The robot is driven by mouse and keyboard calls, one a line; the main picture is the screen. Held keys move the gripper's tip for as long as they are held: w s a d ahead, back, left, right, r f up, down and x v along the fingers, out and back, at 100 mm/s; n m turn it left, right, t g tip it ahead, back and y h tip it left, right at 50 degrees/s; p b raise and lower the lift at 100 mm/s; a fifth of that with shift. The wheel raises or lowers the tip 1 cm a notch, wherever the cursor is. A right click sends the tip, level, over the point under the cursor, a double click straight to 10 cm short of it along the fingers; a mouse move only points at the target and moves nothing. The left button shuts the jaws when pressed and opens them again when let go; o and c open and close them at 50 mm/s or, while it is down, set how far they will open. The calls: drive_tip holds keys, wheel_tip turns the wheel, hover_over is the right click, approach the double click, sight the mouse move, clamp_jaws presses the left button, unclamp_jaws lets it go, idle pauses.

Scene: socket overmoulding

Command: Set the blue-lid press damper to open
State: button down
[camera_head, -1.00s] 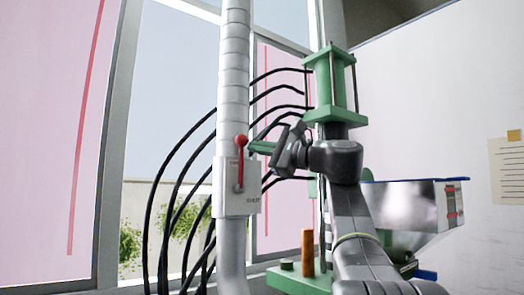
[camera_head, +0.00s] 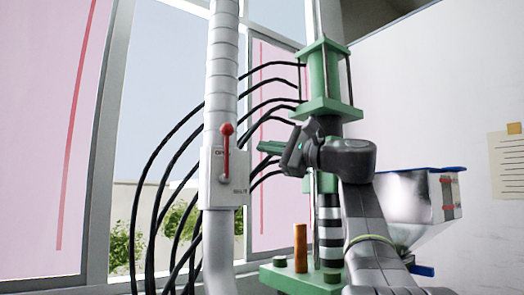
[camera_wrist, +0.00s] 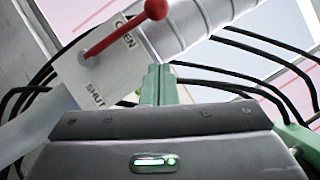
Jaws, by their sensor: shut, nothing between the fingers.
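The damper plate (camera_head: 211,186) is a pale box on a grey vertical duct. Its red lever (camera_head: 226,152) stands upright, knob at the top. In the wrist view the lever (camera_wrist: 122,30) points from its pivot toward the end of the plate marked OPEN; SHUT is marked at the other end. My gripper (camera_head: 262,148) is to the right of the lever, apart from it. Its green fingers are together and empty; they also show in the wrist view (camera_wrist: 156,80). The green press (camera_head: 326,78) stands behind my arm, with a blue-rimmed hopper (camera_head: 408,192) at its right.
Several black hoses (camera_head: 165,150) arch behind the duct toward the press. An orange cylinder (camera_head: 300,247) stands on the green press base (camera_head: 290,279). A white wall (camera_head: 440,100) with a paper note is at the right.

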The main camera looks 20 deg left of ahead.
drive_tip(key=s+b+v, duration=0.1)
drive_tip(key=v, duration=0.7)
drive_tip(key=shift+b, duration=0.4)
drive_tip(key=shift+s, duration=0.1)
